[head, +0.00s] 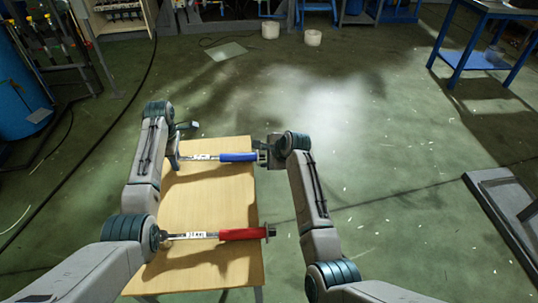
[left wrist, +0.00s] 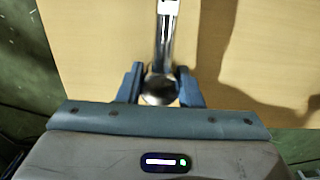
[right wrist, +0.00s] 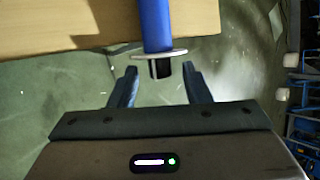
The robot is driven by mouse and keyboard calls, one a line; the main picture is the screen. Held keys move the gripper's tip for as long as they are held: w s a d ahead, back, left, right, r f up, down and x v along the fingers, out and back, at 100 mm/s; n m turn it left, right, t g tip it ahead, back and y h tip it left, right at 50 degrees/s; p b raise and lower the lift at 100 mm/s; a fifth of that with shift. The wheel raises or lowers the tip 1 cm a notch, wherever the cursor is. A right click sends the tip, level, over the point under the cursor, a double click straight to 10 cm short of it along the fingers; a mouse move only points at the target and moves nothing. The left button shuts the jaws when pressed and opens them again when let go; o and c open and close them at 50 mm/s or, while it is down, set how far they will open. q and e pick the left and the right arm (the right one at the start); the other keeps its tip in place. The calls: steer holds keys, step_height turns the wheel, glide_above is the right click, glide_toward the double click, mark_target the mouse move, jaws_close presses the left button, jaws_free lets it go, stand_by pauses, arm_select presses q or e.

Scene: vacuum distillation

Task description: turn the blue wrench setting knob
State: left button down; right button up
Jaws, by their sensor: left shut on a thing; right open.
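The blue wrench (head: 238,157) lies across the far part of the wooden table, with its silver shaft to the left and its blue handle to the right. My left gripper (head: 176,148) is at its left end. In the left wrist view my left gripper (left wrist: 160,88) is shut on the round metal head (left wrist: 159,92) of the wrench. The setting knob (right wrist: 161,68) is the dark end piece past the silver collar of the blue handle (right wrist: 156,22). My right gripper (right wrist: 160,82) is open, its fingers on either side of the knob and apart from it.
A red wrench (head: 243,234) lies on the near part of the wooden table (head: 210,203). Green floor is free to the right of the table. A blue-framed bench (head: 480,55) stands far right, and a dark platform (head: 505,205) lies at the right edge.

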steer(key=v, duration=1.1)
steer(key=shift+s+r, duration=0.25)
steer(key=shift+d, duration=0.15)
